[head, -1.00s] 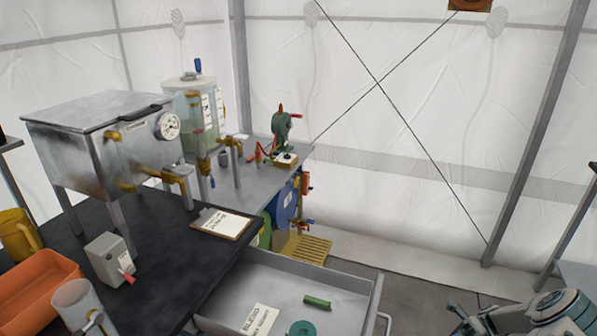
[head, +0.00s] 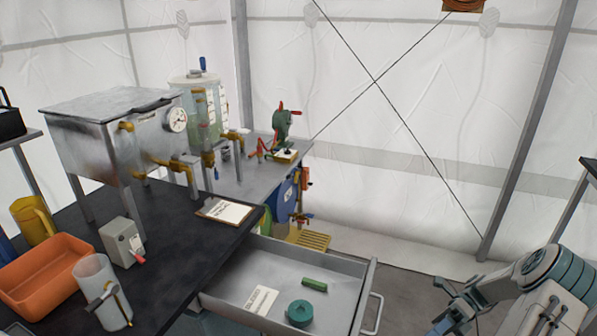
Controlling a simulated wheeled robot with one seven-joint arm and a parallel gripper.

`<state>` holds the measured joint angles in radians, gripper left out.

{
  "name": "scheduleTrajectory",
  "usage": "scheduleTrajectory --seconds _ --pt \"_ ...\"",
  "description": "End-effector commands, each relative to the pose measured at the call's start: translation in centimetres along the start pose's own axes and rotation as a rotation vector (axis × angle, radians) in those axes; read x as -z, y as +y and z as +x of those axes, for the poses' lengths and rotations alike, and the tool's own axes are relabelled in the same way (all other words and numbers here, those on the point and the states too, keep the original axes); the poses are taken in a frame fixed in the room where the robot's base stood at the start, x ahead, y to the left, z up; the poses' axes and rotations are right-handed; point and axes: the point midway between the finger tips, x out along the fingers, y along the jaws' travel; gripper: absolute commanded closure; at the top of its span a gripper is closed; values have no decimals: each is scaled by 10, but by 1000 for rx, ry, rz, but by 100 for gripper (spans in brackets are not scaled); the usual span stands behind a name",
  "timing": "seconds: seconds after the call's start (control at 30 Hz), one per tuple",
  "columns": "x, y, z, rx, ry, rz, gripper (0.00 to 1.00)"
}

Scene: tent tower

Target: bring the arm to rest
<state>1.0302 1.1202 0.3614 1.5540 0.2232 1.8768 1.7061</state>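My arm (head: 540,275) shows at the lower right of the head view, folded low beside the open drawer. Its end, with my gripper (head: 455,312), is near the bottom edge and partly cut off. The gripper is right of the drawer and apart from it. I cannot make out its fingers well enough to tell whether they are open or shut. I see nothing clearly held in it.
An open drawer (head: 238,291) juts out below the black bench (head: 185,258), holding a green roll (head: 299,313), a green block (head: 314,284) and a card (head: 262,300). An orange tray (head: 48,285) and a clear jug (head: 101,290) stand at left. Some floor shows right of the drawer.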

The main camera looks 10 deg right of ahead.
Motion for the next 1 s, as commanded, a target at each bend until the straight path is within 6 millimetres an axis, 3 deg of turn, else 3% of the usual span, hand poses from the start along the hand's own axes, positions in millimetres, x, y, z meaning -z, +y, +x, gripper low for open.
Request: scheduleTrajectory --seconds 0.5,1.0 --pt "-70 75 56 337 509 -476 68" --pt "-99 149 125 484 1135 -1108 68"
